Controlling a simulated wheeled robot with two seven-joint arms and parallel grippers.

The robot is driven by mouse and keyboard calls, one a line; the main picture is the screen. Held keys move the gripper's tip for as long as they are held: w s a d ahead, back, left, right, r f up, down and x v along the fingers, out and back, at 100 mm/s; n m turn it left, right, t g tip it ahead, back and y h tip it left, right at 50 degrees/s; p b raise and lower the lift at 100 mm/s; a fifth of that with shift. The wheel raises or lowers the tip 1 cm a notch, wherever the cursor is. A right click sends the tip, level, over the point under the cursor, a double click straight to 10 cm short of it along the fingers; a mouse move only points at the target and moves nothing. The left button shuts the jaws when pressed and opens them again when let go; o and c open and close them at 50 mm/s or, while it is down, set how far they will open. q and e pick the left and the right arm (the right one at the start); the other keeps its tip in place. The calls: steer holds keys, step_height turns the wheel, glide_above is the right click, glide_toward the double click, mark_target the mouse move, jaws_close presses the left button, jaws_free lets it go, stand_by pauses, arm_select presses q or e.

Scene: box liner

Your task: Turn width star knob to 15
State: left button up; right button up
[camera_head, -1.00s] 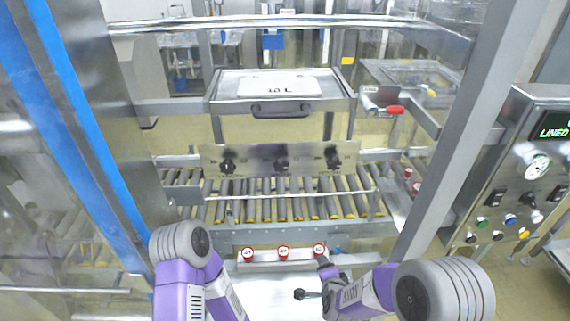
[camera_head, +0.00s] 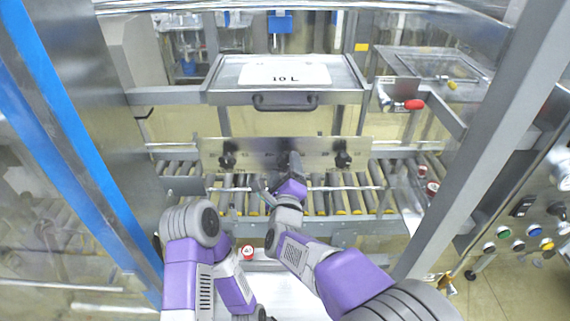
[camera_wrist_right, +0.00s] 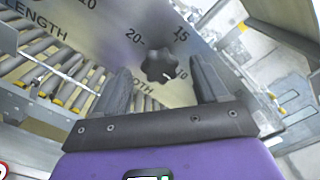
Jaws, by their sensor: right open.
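The width star knob (camera_wrist_right: 158,66) is a dark lobed knob on a metal panel (camera_head: 312,150), with 20, 15 and 10 printed around it. In the right wrist view its pale mark points toward the 10. The label under it is partly hidden, showing only its last letters. My right gripper (camera_wrist_right: 160,72) is open, its two dark fingers on either side of the knob in that view; I cannot tell whether they touch it. In the head view my right gripper (camera_head: 288,168) is at the middle of the panel and covers most of that knob. My left gripper is out of view.
Other dark knobs sit at the panel's left (camera_head: 227,160) and right (camera_head: 342,160). A roller conveyor (camera_head: 355,195) runs below the panel. A red-handled lever (camera_head: 412,104) and an upright post (camera_head: 470,160) stand at right.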

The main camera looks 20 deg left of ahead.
steer(key=shift+x, duration=0.95)
steer(key=shift+c, duration=0.3)
steer(key=c, duration=1)
